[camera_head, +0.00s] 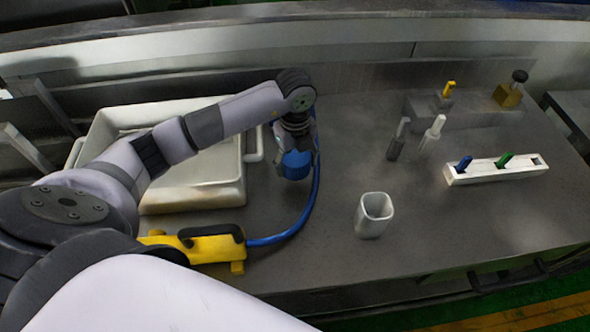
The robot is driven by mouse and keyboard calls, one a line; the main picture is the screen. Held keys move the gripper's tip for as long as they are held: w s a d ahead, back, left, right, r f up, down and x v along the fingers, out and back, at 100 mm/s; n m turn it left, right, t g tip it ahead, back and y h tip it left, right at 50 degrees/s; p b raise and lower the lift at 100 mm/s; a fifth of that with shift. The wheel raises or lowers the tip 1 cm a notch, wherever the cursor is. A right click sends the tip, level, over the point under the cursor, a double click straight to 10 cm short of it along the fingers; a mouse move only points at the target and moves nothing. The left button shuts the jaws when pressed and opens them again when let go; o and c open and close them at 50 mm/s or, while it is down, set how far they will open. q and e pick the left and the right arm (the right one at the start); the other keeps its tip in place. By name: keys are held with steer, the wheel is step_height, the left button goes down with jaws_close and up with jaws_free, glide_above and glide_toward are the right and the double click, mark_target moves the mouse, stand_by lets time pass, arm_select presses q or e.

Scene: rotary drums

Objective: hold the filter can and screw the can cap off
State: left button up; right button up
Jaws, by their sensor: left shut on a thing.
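A round blue can (296,166), which looks like the filter can, is under my left gripper (294,146) near the middle of the table. My left gripper points down from above and is shut on it. The fingers and the can's top are largely hidden by the wrist, so I cannot make out the can cap. I cannot tell whether the can touches the table. My right gripper is not in view.
A white tray (200,198) stands at the left, partly under my left arm. A yellow tool (212,247) with a blue hose (300,222) lies in front. A white cup (373,216) stands right of centre. A white holder (520,172) and several small upright parts stand farther right.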

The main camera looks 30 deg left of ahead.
mark_target(296, 175)
arm_select(q)
step_height(296, 175, down, 5)
steer(key=shift+r+p, duration=0.1)
steer(key=shift+p, duration=0.35)
steer(key=shift+f, duration=0.35)
steer(key=shift+f, duration=0.2)
steer(key=o, duration=1.3)
